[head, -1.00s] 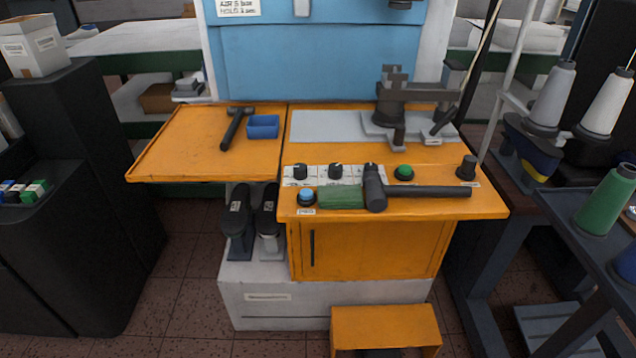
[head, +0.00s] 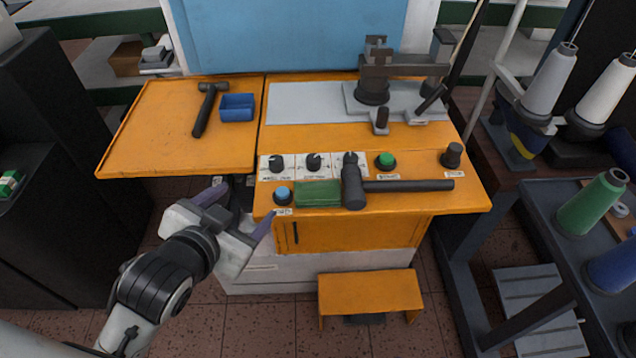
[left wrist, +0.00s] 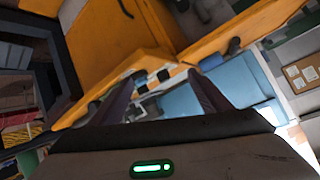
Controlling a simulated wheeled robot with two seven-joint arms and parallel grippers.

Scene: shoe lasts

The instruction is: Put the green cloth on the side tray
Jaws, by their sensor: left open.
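The green cloth (head: 318,194) lies folded flat on the front strip of the orange machine table, between a blue button (head: 283,195) and the head of a black mallet (head: 353,182). The side tray (head: 170,150) is the orange leaf at the left of the table. My left gripper (head: 240,206) is open and empty, low in front of the table, left of and below the cloth. Its two fingers also show in the left wrist view (left wrist: 160,92), pointing toward the orange table edge. I cannot make out the cloth in the wrist view. My right gripper is not in view.
Knobs (head: 313,162) and a green button (head: 386,160) sit behind the cloth. An orange stool (head: 370,292) stands below.

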